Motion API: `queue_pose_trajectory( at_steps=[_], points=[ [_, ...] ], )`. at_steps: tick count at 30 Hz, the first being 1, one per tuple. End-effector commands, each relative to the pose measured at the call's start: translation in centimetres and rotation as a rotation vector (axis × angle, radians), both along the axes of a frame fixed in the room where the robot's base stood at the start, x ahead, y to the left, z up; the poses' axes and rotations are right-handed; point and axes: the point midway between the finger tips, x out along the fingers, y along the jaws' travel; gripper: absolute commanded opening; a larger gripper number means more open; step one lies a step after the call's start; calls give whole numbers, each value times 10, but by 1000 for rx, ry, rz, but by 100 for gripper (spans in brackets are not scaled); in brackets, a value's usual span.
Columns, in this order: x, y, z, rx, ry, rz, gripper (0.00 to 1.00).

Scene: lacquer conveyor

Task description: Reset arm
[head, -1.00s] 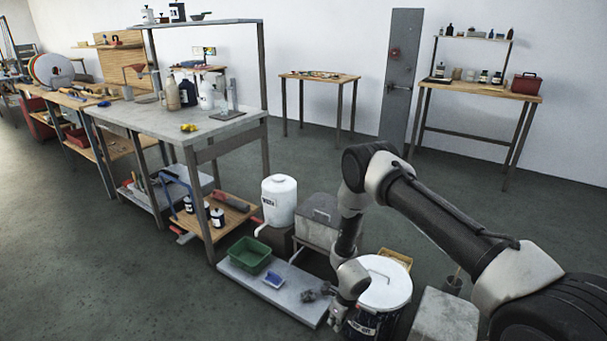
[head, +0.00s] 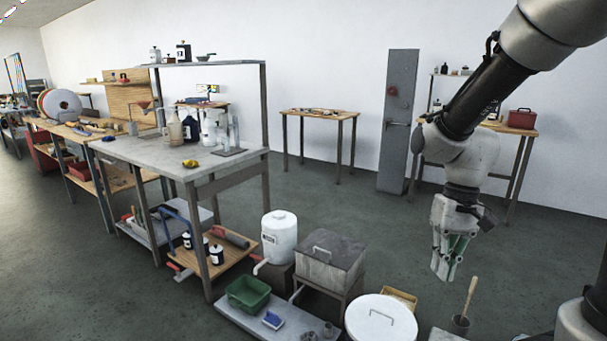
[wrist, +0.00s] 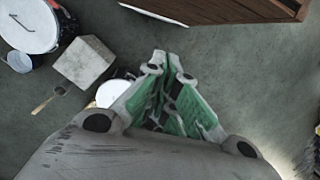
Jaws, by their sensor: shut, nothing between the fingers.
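My gripper (head: 447,262) hangs from my arm on the right of the head view, fingers pointing down, with green pads showing. It is shut and empty, in the air above the grey floor (head: 350,215). In the wrist view my gripper (wrist: 160,62) shows its fingers together, with nothing held between them. My arm comes in from the upper right of the head view, raised and bent down at the wrist.
Below are a white lidded drum (head: 375,322), a grey metal box (head: 330,262) and a small pot with a wooden-handled tool (head: 470,297). A steel workbench (head: 185,155) stands left. A grey locker (head: 398,110) stands behind. Open floor lies between.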

Motion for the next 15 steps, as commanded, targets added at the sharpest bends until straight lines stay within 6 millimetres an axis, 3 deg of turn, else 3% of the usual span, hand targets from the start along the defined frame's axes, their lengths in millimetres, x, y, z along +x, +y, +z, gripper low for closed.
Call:
queue_pose_trajectory(
  at_steps=[3, 7, 15],
  points=[
    [-31, -31, 40, -47, -101, 59, 0],
    [-59, -57, 72, -97, -228, 64, 0],
    [-89, -76, 122, -115, -493, -2, 0]
  ],
)
